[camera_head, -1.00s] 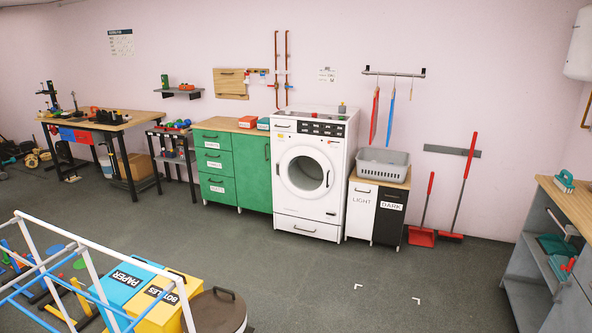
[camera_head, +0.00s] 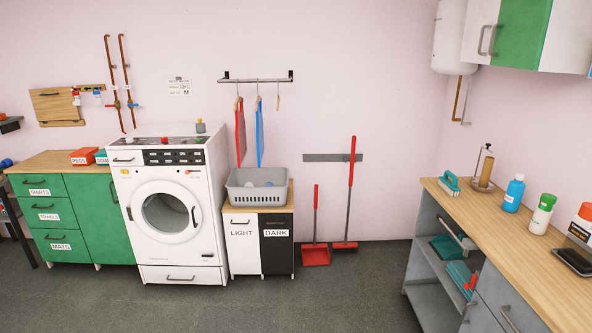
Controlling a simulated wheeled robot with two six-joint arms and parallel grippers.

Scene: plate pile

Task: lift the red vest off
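A red vest (camera_head: 240,133) hangs from the wall rail (camera_head: 256,80), seen nearly edge-on as a narrow red strip. A blue garment (camera_head: 259,135) hangs just to its right on the same rail. The lower end of the red vest is just above the back of the grey laundry basket (camera_head: 257,193). Neither of my grippers shows in the head view.
The basket stands on the LIGHT and DARK cabinet (camera_head: 241,247), right of the washing machine (camera_head: 168,205). A red dustpan (camera_head: 315,255) and broom (camera_head: 346,245) stand to its right. A wooden counter (camera_head: 530,255) runs along the right. The floor in front is clear.

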